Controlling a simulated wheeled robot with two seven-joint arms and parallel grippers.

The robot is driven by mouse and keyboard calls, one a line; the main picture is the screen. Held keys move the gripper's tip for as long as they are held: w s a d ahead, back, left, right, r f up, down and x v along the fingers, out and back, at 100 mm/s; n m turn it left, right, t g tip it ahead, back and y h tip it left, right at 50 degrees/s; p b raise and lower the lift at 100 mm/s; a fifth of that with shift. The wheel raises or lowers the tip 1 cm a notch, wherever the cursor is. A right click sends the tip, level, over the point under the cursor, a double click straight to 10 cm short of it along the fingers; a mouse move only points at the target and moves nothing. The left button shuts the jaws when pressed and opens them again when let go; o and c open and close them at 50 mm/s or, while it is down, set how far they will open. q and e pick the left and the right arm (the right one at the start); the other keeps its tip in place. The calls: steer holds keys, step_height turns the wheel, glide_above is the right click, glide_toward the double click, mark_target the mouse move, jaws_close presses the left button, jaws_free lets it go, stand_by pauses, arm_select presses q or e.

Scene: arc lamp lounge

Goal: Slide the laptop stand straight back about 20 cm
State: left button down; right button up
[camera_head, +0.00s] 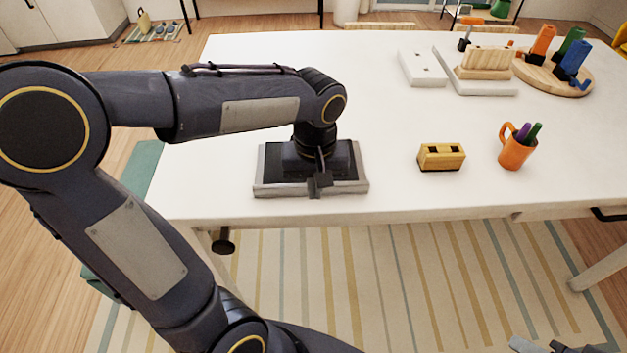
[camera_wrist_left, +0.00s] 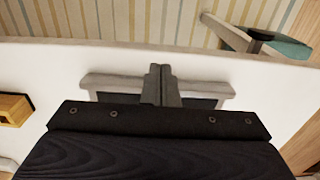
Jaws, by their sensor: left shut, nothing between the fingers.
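The laptop stand (camera_head: 275,190) is a low slab with a pale grey rim and dark top, lying flat near the front edge of the white table, left of its middle. It also shows in the left wrist view (camera_wrist_left: 112,82). My left gripper (camera_head: 319,187) is shut and empty, pointing down at the stand's front rim. In the left wrist view its fingers (camera_wrist_left: 160,78) are together and overlap the middle of that rim. Whether they touch it I cannot tell. My wrist hides part of the stand's top. A bit of my right gripper (camera_head: 553,347) shows at the bottom edge, mostly cut off.
The white table (camera_head: 290,60) is clear behind the stand. To its right are a yellow block with slots (camera_head: 441,157) and an orange mug (camera_head: 515,152) with pens. White slabs (camera_head: 422,68) and a round wooden board (camera_head: 545,80) with coloured pieces stand at the back right.

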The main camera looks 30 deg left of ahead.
arm_select(q)
step_height(320, 180, down, 6)
steer(key=shift+s+r, duration=0.1)
steer(key=shift+s, duration=0.05)
steer(key=w+a, duration=0.1)
steer(key=w, duration=0.2)
steer(key=shift+a+p, duration=0.35)
steer(key=shift+p, duration=0.05)
steer(key=shift+w+a, duration=0.2)
steer(key=shift+w, duration=0.1)
arm_select(e)
steer(key=shift+r, duration=0.4)
